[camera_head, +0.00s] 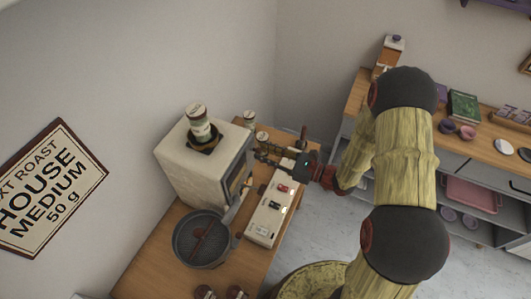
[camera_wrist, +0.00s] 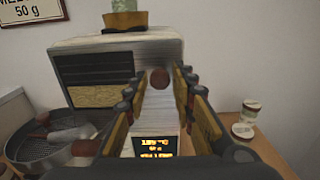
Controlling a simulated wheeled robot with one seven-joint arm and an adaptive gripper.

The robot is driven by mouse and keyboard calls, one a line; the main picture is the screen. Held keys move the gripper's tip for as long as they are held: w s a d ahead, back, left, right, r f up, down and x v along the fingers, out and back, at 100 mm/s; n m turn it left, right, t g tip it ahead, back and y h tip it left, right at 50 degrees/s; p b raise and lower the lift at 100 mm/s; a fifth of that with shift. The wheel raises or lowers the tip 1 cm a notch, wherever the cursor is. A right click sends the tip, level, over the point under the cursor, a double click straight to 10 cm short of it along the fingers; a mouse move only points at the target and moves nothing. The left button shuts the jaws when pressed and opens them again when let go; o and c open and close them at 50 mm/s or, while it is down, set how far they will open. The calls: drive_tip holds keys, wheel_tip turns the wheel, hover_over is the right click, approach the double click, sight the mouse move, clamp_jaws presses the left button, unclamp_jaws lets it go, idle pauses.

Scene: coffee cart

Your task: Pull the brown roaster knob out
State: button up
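The roaster (camera_head: 185,165) is a white box on the wooden cart, with a green-and-white container on its top; it also shows in the wrist view (camera_wrist: 165,55). The brown roaster knob (camera_wrist: 160,78) is a round ball on the roaster's front, near the middle of the wrist view. I cannot make it out in the head view. My gripper (camera_wrist: 160,97) is open, with one finger on each side of the knob in the picture. I cannot tell whether the fingertips reach past the knob. Nothing is held. In the head view my gripper (camera_head: 264,157) is at the roaster's right side.
A round grey tray (camera_head: 184,254) with a brown stirrer stands in front of the roaster. A white panel box (camera_head: 262,232) lies right of it. Small jars (camera_wrist: 251,106) stand on the cart at the right in the wrist view. A shelf unit is farther right.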

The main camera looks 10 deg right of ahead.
clamp_jaws()
idle(0.5)
drive_tip(key=v, duration=0.5)
drive_tip(key=shift+s+d+p, duration=0.15)
drive_tip(key=shift+d+p, duration=0.1)
drive_tip(key=shift+p, duration=0.1)
drive_tip(key=shift+c, duration=0.4)
unclamp_jaws()
drive_tip(key=shift+o, duration=1.2)
drive_tip(key=shift+s+d, duration=0.1)
drive_tip(key=shift+d, duration=0.15)
drive_tip(key=shift+o, duration=1.3)
drive_tip(key=shift+a, duration=0.1)
